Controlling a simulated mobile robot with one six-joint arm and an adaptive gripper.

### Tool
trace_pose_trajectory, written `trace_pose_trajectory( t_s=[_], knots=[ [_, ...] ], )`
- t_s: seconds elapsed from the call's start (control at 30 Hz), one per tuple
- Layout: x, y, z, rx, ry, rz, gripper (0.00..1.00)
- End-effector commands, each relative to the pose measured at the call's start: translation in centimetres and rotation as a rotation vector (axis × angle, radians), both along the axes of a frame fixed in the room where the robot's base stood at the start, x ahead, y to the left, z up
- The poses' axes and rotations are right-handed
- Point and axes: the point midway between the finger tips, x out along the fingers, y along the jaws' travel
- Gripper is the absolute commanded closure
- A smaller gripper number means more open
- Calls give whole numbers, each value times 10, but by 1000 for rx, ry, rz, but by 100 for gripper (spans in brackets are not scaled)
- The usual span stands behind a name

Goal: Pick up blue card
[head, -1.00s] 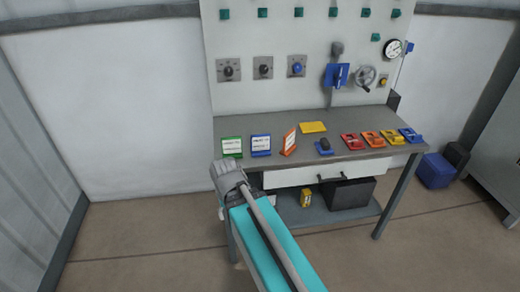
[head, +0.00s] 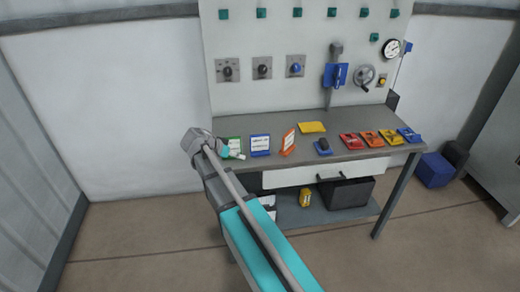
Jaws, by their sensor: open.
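The blue card (head: 260,145) stands upright on the workbench near its front left edge. It has a blue frame and a white printed face. A similar green card (head: 235,143) stands just left of it, and a tilted orange card (head: 288,141) stands to its right. My gripper (head: 237,154) shows small in front of the green card, to the left of the blue card and apart from it. It is open and holds nothing that I can see. My wrist hides part of the bench's left corner.
The workbench (head: 375,155) also carries a yellow card (head: 312,127), a blue holder with a dark object (head: 323,147), and several coloured blocks at the right. A panel with knobs, a lever and a handwheel (head: 363,76) rises behind.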

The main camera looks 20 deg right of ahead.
Motion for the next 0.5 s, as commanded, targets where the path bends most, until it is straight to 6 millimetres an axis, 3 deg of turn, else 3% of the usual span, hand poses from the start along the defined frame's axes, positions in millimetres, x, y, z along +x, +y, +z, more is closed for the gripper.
trace_pose_trajectory(
  t_s=[0.03,0.2,0.5],
  knots=[
    [18,-1,8,-47,-54,-35,27],
    [49,-6,32,-182,-238,-134,27],
    [67,-8,51,-272,-381,-189,27]
  ],
)
